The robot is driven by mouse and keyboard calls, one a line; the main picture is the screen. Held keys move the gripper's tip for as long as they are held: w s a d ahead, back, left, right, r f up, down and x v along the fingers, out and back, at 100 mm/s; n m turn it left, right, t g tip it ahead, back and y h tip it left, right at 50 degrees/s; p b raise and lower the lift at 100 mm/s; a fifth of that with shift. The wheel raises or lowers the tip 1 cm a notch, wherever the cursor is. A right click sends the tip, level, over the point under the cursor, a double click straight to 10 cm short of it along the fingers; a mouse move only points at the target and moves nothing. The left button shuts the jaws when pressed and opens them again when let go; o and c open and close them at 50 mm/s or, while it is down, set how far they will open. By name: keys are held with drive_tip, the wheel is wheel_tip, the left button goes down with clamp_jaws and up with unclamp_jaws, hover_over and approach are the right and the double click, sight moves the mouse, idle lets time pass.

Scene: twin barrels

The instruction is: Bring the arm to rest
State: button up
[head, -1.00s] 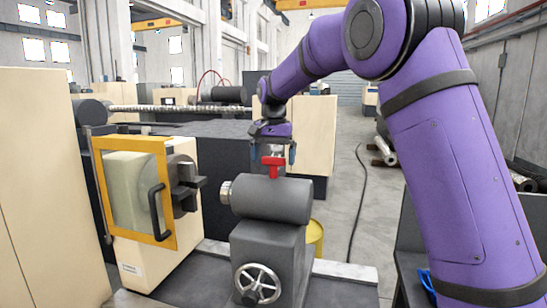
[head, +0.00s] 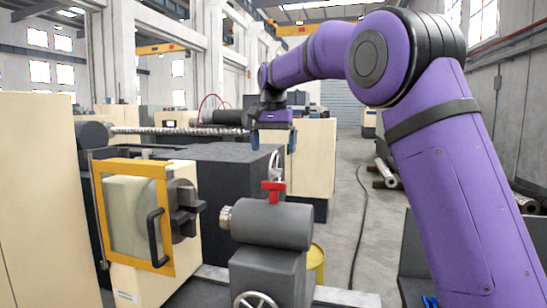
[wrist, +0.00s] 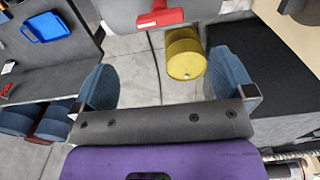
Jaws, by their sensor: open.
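My purple arm (head: 445,180) reaches in from the right of the head view, bends at a high elbow and stretches out over the machinery. My gripper (head: 273,143) points down at its end, above the red lever (head: 273,188) on top of the grey cylindrical tailstock (head: 272,222) and clear of it. In the wrist view its two blue fingers stand wide apart with nothing between them. The red lever also shows at the top of the wrist view (wrist: 162,17), beyond the fingers.
A machine with a yellow-framed door (head: 166,215) and black handle stands at left. A handwheel (head: 256,301) is below the tailstock. A yellow barrel (wrist: 185,55) stands on the floor behind it. A dark block and cream cabinet (head: 312,160) stand behind. Open floor lies right of them.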

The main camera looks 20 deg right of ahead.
drive_tip(key=shift+r, duration=0.2)
idle(0.3)
drive_tip(key=s+d+r+n+t, duration=0.1)
drive_tip(key=s+d+n, duration=0.15)
drive_tip(key=s, duration=0.75)
drive_tip(key=s+d+n+t, duration=0.1)
drive_tip(key=s+d, duration=0.2)
drive_tip(key=s, duration=0.7)
drive_tip(key=s+f+n+t, duration=0.1)
drive_tip(key=s+f, duration=0.5)
drive_tip(key=s, duration=0.4)
drive_tip(key=s+d+f+n+t, duration=0.1)
drive_tip(key=s+f+n+t, duration=0.1)
drive_tip(key=s+f, duration=0.4)
drive_tip(key=s, duration=0.5)
drive_tip(key=shift+f, duration=0.15)
drive_tip(key=shift+d+n, duration=0.1)
drive_tip(key=shift+n, duration=0.15)
